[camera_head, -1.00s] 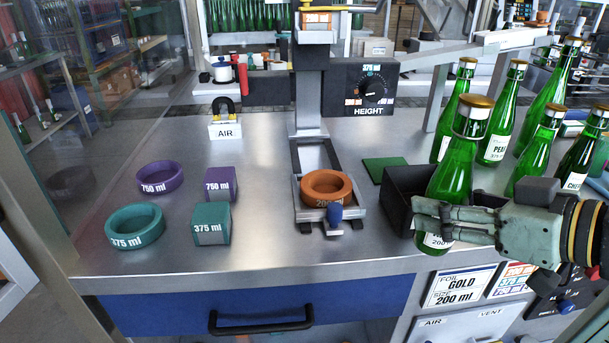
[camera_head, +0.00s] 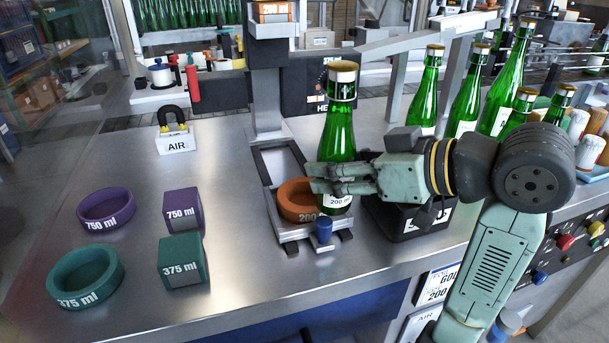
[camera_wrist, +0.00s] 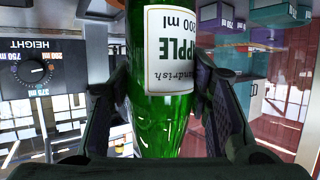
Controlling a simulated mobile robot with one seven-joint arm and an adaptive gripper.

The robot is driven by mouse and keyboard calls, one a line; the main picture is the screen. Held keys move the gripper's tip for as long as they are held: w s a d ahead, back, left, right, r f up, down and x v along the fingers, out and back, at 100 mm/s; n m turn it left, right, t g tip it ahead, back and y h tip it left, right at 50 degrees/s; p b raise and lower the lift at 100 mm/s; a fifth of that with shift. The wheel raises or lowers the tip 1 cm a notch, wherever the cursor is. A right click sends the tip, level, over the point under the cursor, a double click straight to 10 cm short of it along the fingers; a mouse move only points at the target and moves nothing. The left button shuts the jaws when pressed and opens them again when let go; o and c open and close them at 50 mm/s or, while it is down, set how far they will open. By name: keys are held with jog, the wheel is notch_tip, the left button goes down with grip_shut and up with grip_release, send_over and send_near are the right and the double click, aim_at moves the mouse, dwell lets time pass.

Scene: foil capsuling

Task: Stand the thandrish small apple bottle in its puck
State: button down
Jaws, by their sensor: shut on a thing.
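The green Thandrish apple bottle (camera_head: 338,132) with a gold cap is upright in my gripper (camera_head: 325,180), which is shut around its lower body. In the wrist view the bottle (camera_wrist: 168,90) stands between both fingers, its label reading "APPLE" and 200 ml, upside down in the picture. The orange 200 ml puck (camera_head: 293,203) sits in the metal holder under the capsuling column.
Teal 375 ml (camera_head: 85,275) and purple 750 ml (camera_head: 105,208) pucks lie at the left, beside teal (camera_head: 183,262) and purple (camera_head: 184,210) blocks. Several green bottles (camera_head: 465,100) stand behind my arm.

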jog(key=w+a+f+b, duration=0.1)
jog(key=w, duration=0.1)
jog(key=w+a+f+b, duration=0.1)
jog(key=w+a, duration=0.1)
jog(key=w+a+f+b, duration=0.1)
jog(key=w+f+b, duration=0.1)
jog(key=shift+a, duration=0.3)
jog(key=shift+f, duration=0.1)
jog(key=shift+f, duration=0.15)
jog(key=c, duration=0.8)
grip_release()
jog(key=shift+c, duration=0.2)
jog(key=shift+d+r, duration=0.15)
jog(key=shift+r, duration=0.1)
jog(key=b+v, duration=0.2)
jog(key=v, duration=0.9)
jog(key=shift+s+d, duration=0.2)
jog(key=shift+s, duration=0.1)
